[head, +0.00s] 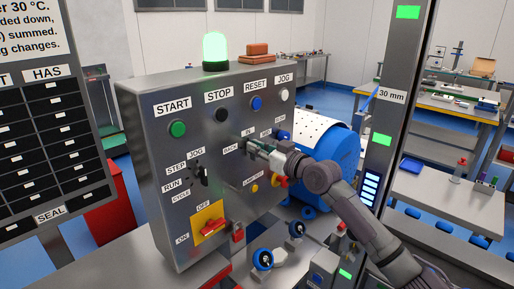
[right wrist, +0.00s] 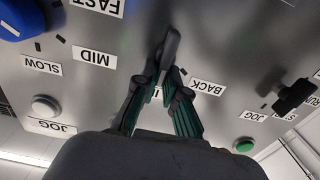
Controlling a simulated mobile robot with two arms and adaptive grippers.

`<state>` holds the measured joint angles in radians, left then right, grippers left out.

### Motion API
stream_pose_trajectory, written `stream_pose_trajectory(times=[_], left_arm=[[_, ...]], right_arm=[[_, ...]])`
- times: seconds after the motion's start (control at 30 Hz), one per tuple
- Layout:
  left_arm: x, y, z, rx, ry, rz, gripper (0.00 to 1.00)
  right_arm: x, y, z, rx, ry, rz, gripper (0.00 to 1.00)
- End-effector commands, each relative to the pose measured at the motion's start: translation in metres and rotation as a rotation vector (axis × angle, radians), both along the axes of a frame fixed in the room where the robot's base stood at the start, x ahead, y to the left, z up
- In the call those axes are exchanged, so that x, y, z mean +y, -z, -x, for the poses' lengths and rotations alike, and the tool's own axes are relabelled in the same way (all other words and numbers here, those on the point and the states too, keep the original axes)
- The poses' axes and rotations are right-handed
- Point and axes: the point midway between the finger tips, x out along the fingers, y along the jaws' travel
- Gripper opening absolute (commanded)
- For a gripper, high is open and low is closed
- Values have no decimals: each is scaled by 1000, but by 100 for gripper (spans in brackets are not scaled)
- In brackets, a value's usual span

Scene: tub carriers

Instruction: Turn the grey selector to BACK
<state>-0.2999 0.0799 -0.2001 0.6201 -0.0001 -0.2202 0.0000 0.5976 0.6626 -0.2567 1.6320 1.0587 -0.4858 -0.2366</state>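The grey selector (right wrist: 171,42) sits on the face of a grey control panel (head: 165,95), below the STOP and RESET buttons. In the right wrist view, which is upside down, its bar points roughly towards a partly hidden label, probably IN. The BACK label (right wrist: 207,87) is to one side; it also shows in the head view (head: 230,148), left of my right gripper. My right gripper (head: 254,146) is at the panel, its fingertips close together on both sides of the selector's end. It appears shut on it. The fingers hide part of the selector. My left gripper is in neither view.
A black selector (head: 202,174) and a red switch on a yellow plate (head: 208,222) are left of my right gripper. A blue knob (head: 284,135) is close on its right. A yellow button (head: 254,188) is below. A blue drum (head: 340,150) stands behind the panel.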

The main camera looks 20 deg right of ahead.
Motion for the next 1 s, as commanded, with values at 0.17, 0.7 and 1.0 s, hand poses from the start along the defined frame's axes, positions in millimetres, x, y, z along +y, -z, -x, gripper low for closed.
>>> stream_pose_trajectory(times=[0.17,0.7,1.0], left_arm=[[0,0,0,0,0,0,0],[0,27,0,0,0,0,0],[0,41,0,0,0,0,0]], right_arm=[[0,0,0,0,0,0,0],[3,4,2,-81,1,199,0],[8,4,4,-188,0,456,0]])
